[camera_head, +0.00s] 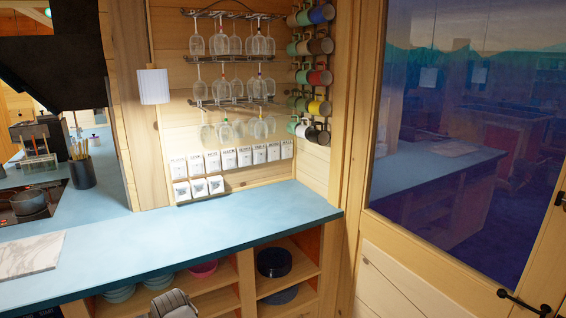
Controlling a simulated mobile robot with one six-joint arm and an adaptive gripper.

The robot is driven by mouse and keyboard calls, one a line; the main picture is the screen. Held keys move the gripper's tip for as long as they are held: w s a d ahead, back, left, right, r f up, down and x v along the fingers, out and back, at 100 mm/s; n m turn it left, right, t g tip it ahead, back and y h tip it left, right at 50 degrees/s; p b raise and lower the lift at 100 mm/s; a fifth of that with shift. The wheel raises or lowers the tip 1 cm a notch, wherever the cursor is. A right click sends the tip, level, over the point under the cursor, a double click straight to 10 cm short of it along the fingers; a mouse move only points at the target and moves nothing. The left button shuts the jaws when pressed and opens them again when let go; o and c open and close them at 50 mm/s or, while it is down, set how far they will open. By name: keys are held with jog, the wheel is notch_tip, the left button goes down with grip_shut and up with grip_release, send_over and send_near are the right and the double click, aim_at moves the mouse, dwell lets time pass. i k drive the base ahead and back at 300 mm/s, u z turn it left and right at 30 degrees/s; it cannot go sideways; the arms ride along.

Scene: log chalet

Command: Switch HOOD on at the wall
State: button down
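On the wall above the blue counter is a row of several small white labelled plates (229,159). Below it, just above the counter, is a shorter row of 3 white plates (198,187) with dark marks. The lettering is too small to read, so I cannot tell which plate is HOOD or how any switch is set. A large black hood-like shape (50,55) hangs at the upper left, above the cooktop side. I cannot make out my gripper's fingers anywhere in this view.
The blue counter (255,215) is clear below the plates. A marble board (31,255), a pot (30,203) and a dark utensil holder (82,171) are at left. Glasses (238,88) and mugs (318,75) hang above. A grey rounded shape (172,303) stands at the bottom edge.

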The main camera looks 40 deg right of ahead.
aim_at(274, 153)
jog(key=z, duration=0.6)
jog(key=i, duration=1)
jog(key=u, duration=0.05)
